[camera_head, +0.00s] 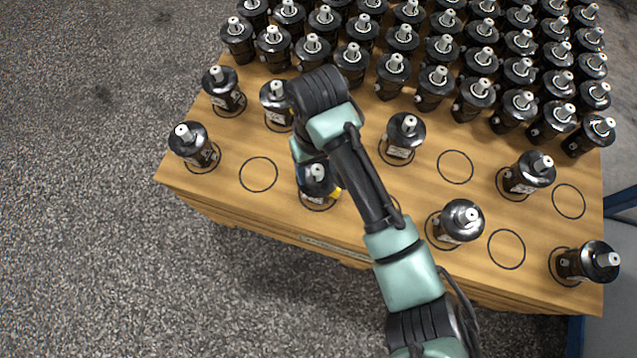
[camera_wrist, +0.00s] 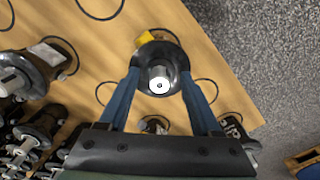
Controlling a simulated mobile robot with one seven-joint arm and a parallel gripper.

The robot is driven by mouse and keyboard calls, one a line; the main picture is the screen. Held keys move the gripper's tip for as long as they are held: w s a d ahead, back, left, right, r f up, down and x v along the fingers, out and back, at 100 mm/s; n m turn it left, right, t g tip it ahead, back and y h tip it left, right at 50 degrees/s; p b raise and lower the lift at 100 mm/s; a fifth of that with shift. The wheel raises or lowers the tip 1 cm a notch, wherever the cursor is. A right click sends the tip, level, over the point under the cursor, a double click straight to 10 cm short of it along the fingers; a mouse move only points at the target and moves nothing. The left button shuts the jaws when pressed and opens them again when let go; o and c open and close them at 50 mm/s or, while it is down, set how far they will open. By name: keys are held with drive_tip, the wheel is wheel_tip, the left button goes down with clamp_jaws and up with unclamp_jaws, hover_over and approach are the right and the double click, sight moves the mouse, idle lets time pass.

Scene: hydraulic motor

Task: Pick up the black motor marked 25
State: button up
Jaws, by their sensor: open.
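A black motor (camera_wrist: 159,58) with a pale round-ended shaft and a yellow patch stands in a drawn circle on the wooden table. It also shows in the head view (camera_head: 317,180) near the front edge, partly covered by my arm. My gripper (camera_wrist: 160,76) is open, with one blue finger on each side of this motor in the wrist view. I cannot tell whether the fingers touch it. In the head view my gripper is hidden behind my arm. No number 25 can be read on any motor.
Other black motors (camera_head: 405,138) stand spaced out in drawn circles, several of them empty, such as the circle (camera_head: 259,174) to the left. Tightly packed rows of motors (camera_head: 436,83) fill the back of the table (camera_head: 232,205). Open grey floor (camera_head: 90,200) lies left.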

drive_tip(key=shift+f, duration=0.1)
clamp_jaws()
idle(0.3)
idle(1.1)
